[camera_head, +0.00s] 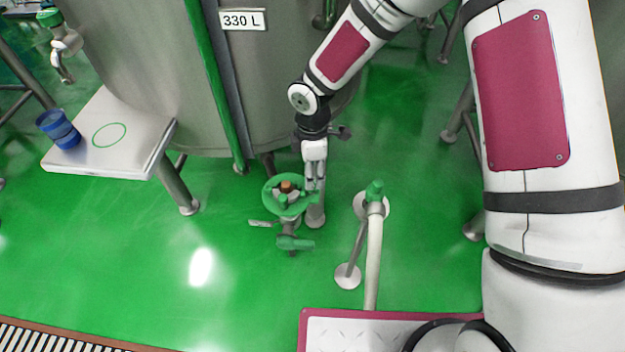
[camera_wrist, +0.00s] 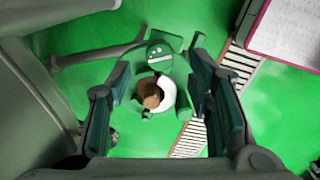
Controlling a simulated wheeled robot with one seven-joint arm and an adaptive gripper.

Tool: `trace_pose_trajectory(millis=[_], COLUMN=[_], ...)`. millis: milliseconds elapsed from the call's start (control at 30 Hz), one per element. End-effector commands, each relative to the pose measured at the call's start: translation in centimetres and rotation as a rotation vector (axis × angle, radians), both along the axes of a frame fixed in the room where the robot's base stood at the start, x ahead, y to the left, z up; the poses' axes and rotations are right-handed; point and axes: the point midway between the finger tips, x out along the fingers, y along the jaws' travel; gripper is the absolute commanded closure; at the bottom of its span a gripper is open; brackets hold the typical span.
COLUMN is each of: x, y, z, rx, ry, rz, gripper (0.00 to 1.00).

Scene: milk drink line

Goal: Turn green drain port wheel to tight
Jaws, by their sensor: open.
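The green drain port wheel (camera_head: 270,199) sits low in front of the tank, with a brown centre and a green fitting below it. My gripper (camera_head: 313,186) points down at the wheel's right side in the head view. In the wrist view, my gripper (camera_wrist: 163,95) is open. Nothing is gripped. I cannot tell whether a finger touches the wheel.
The steel tank (camera_head: 150,70) labelled 330 L stands behind. A white shelf (camera_head: 108,165) with a blue cup (camera_head: 58,130) is at the left. A pale pipe (camera_head: 374,250) with a green top stands right of the wheel. A floor grate (camera_head: 60,338) lies front left. Open green floor lies between.

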Motion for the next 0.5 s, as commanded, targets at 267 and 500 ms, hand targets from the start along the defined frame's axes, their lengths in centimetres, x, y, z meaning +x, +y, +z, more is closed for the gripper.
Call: trace_pose_trajectory(millis=[267,500], x=[0.0,0.0], y=[0.0,0.0], z=[-3.7,-4.4], rx=[0.0,0.0], ry=[0.001,-0.001], rz=[-0.001,-0.001], gripper=[0.53,0.53])
